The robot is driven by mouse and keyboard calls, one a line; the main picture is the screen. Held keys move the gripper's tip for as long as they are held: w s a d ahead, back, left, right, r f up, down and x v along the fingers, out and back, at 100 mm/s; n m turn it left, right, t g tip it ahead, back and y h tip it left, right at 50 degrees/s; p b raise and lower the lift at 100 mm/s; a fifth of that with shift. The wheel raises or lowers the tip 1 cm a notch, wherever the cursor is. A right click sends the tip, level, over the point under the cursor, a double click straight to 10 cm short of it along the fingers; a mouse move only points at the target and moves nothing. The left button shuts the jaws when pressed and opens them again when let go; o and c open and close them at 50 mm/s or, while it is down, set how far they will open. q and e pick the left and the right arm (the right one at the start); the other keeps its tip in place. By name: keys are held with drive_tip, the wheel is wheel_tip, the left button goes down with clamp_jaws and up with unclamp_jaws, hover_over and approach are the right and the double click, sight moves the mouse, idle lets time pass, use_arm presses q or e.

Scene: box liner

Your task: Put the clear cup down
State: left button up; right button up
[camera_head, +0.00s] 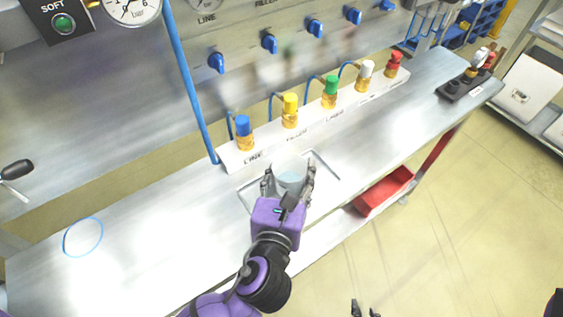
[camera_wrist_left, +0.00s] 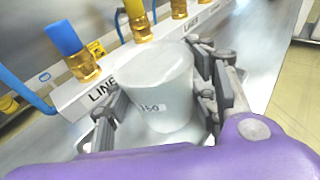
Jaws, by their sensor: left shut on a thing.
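The clear cup (camera_head: 290,172) is held over the shallow metal tray (camera_head: 328,172) on the bench. My left gripper (camera_head: 288,184) is shut on it, with one finger on each side. In the left wrist view the cup (camera_wrist_left: 160,90) looks pale and translucent, roughly upright, with a small label reading 150. The left gripper's fingers (camera_wrist_left: 160,105) press its sides. Whether the cup's base touches the tray is hidden. Only the fingertips of my right gripper (camera_head: 365,310) show, at the bottom edge of the head view; they are apart with nothing between them.
A white rail (camera_head: 312,125) with several coloured-cap valves stands behind the tray. A blue ring (camera_head: 83,237) circles a spot on the bench at left. A red bin (camera_head: 384,190) sits below the bench's front edge. The bench is clear left of the tray.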

use_arm(q)
drive_tip(key=shift+f, duration=0.1)
drive_tip(key=shift+r, duration=0.25)
drive_tip(key=shift+d, duration=0.1)
drive_tip(key=o, duration=0.9)
drive_tip(key=shift+f, duration=0.15)
drive_tip(key=o, duration=0.4)
use_arm(e)
drive_tip(key=shift+s+d+f, duration=0.2)
drive_tip(key=shift+s, duration=0.05)
drive_tip(key=shift+w, duration=0.1)
